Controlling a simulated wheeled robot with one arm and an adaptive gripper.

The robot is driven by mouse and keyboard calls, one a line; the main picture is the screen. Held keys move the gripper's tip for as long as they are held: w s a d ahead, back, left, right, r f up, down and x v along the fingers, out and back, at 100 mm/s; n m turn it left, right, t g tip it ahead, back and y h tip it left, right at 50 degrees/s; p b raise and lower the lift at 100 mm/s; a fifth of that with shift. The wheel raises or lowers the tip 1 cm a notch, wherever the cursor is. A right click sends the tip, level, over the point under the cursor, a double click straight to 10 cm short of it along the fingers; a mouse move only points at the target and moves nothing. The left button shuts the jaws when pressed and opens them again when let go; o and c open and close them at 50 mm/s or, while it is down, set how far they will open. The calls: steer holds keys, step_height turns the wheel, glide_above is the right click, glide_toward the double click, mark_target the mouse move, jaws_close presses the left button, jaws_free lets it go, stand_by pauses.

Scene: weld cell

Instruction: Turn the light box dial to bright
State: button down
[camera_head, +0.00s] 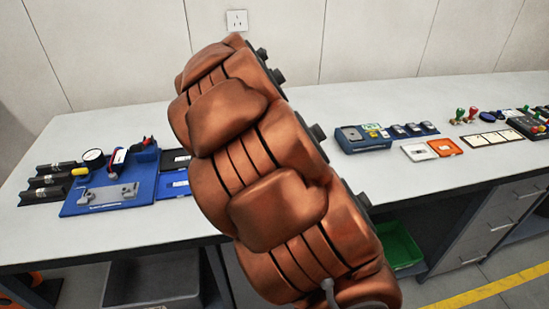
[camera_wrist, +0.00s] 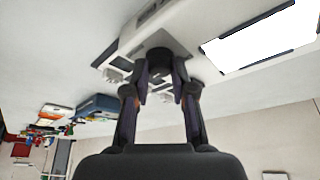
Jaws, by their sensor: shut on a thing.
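In the wrist view the light box (camera_wrist: 128,42) is a pale housing with a brightly lit white panel (camera_wrist: 262,40) to the right. My gripper (camera_wrist: 161,72) is shut on a dark round dial (camera_wrist: 162,43) on the housing, with one finger on each side. The fingers and the view angle hide any marks around the dial, so its setting cannot be read. In the head view my arm covers the middle of the bench, and neither the gripper nor the light box can be made out there.
The bench (camera_head: 95,236) runs across the head view. A blue fixture board (camera_head: 112,190) stands on the left. A blue case (camera_head: 362,139) and an orange tray (camera_head: 444,148) lie right of my arm. A green bin (camera_head: 402,246) is below the bench.

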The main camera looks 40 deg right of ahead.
steer(key=shift+f+m+g, duration=0.1)
steer(key=shift+m+g, duration=0.4)
steer(key=shift+m, duration=0.8)
steer(key=c, duration=1)
jaws_free()
steer(key=shift+w, duration=0.1)
steer(key=shift+o, duration=0.2)
steer(key=v, duration=1.2)
steer(key=shift+a, duration=0.25)
